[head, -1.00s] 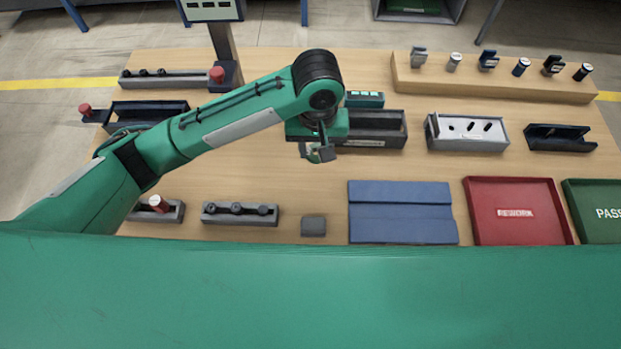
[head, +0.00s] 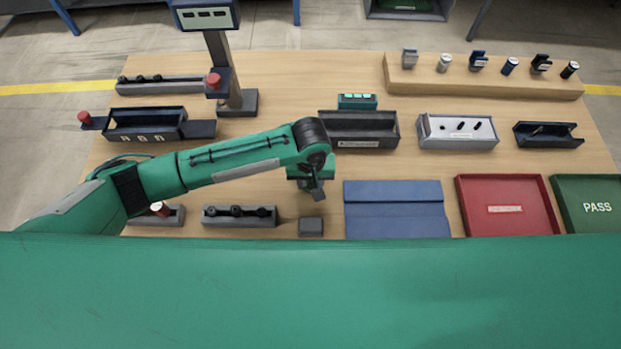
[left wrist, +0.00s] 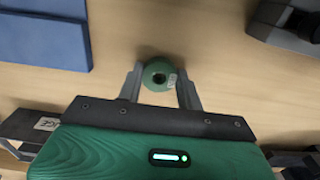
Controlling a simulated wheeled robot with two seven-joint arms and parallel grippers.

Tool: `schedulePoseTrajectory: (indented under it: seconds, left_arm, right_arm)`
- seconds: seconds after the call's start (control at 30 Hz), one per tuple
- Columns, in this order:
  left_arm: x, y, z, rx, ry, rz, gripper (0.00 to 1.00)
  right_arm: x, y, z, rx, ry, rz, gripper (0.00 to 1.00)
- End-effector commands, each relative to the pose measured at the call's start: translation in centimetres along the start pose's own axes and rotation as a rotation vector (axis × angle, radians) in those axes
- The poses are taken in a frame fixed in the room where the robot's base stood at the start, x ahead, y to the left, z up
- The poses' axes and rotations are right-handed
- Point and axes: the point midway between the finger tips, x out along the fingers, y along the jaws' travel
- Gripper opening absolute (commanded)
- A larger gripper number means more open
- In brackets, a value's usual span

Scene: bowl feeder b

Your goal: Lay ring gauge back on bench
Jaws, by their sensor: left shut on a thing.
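The ring gauge is a green ring (left wrist: 150,80) with a dark centre hole and a small pale label. In the left wrist view it sits between the two fingertips of my left gripper (left wrist: 160,76), which is shut on it. In the head view my left gripper (head: 317,190) hangs over the bench (head: 250,135), left of the blue mat and behind the small grey block. The ring is hardly visible there, hidden by the gripper. I cannot tell the exact gap between ring and wood. My right gripper is not in view.
The blue mat (head: 396,212) lies to the right, with a red tray (head: 506,232) beyond it. A small grey block (head: 311,227) and a grey holder with knobs (head: 238,219) stand near the front. A dark open bin (head: 357,128) stands behind. Bare wood lies around the gripper.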

Motion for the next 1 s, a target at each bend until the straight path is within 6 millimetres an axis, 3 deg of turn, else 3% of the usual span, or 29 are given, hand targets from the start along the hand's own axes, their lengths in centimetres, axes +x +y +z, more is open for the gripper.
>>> schedulePoseTrajectory:
  seconds: [0.23,0.27,0.37,0.77,1.0]
  left_arm:
    - [0.2,0.0,0.0,0.000,-0.001,0.000,0.14]
    - [0.2,0.0,0.0,0.000,0.000,0.000,0.40]
    - [0.2,0.0,0.0,0.000,0.000,0.000,0.58]
    - [-0.5,0.0,-0.1,-0.001,0.001,0.001,0.58]
    - [-5.0,0.1,-0.1,0.002,0.004,0.003,0.58]
  right_arm:
    - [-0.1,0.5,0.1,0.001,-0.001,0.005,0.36]
    - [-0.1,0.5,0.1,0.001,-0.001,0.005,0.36]
    - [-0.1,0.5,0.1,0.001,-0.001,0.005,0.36]
    - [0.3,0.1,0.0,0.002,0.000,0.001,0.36]
    - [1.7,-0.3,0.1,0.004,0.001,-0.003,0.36]
